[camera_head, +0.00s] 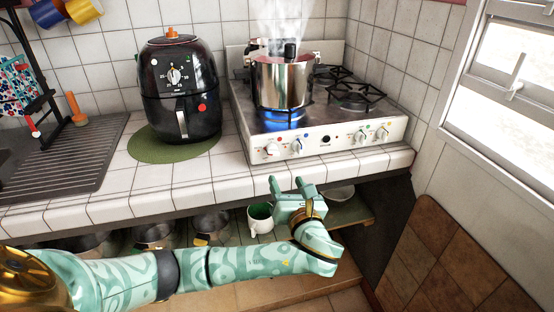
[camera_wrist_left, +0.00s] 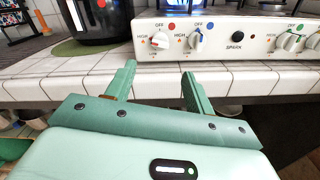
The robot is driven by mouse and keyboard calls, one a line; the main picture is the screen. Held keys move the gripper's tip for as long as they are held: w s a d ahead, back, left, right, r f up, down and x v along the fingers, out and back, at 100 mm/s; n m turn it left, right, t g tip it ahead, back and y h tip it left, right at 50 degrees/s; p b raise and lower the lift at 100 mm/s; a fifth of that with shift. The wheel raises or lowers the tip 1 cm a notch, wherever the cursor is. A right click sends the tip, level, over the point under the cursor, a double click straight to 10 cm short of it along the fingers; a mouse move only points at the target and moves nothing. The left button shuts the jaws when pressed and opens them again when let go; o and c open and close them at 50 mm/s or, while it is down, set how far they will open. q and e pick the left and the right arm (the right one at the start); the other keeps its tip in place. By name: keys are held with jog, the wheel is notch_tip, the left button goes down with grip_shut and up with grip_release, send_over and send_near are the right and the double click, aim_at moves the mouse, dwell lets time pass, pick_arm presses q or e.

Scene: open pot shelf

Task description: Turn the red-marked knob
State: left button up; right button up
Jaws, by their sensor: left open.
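The red-marked knob (camera_head: 271,150) is the leftmost on the front of the white stove; in the left wrist view this knob (camera_wrist_left: 159,41) has a red dot above it. A blue-marked knob (camera_head: 296,146) is just to its right. My left gripper (camera_head: 286,182) is open and empty, below the stove front and in front of the counter edge. In the left wrist view its two fingers (camera_wrist_left: 158,75) point toward the counter edge, with the red-marked knob beyond and above the gap between them. Nothing touches the knob. My right gripper is not in view.
A steaming pot (camera_head: 283,82) stands over a lit blue flame on the stove (camera_head: 240,98). A black air fryer (camera_head: 180,90) sits on a green mat (camera_head: 145,150) to the left. The tiled counter edge (camera_head: 215,190) juts out above a shelf with pots and a mug (camera_head: 260,217).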

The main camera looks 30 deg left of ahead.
aim_at(274, 155)
pick_arm(q)
jog(key=b+x, duration=0.1)
jog(key=x, duration=0.4)
jog(key=b+x, duration=0.2)
jog(key=x, duration=0.4)
jog(key=shift+f, duration=0.2)
jog(key=shift+w+a+r+b, duration=0.1)
jog(key=shift+w+a+b, duration=0.15)
jog(key=shift+a+b, duration=0.1)
jog(key=shift+r, duration=0.1)
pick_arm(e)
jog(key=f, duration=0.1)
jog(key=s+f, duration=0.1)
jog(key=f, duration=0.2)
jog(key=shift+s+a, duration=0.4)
pick_arm(q)
jog(key=shift+c, duration=0.3)
jog(key=c, duration=0.9)
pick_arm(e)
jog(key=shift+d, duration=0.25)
